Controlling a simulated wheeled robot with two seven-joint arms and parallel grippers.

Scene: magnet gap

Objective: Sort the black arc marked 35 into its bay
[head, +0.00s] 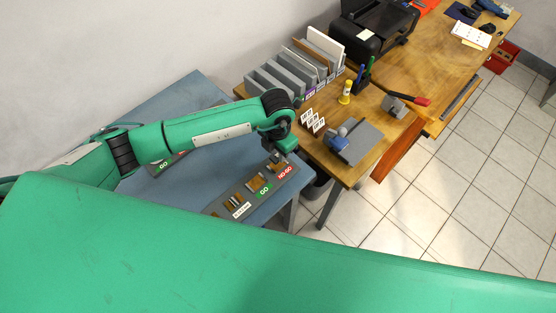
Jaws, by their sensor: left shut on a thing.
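My left gripper (278,157) points down just above the NO-GO end of a grey sorting tray (213,211). It is shut on a small dark piece, mostly hidden by the fingers. No number can be read on it, so I cannot tell if it is the arc marked 35. The tray lies on the blue-grey table and has a red NO-GO label (285,172), a green GO label (264,190) and a white label (241,210). Its bays show brown floors, and small pieces stand near the white label. My right gripper is not in view.
Another tray with a green GO label (162,166) lies partly behind my left arm. A wooden bench (375,131) to the right holds a grey rack (284,86), a black printer (375,28), white number cards (313,121) and a grey-blue device (352,143).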

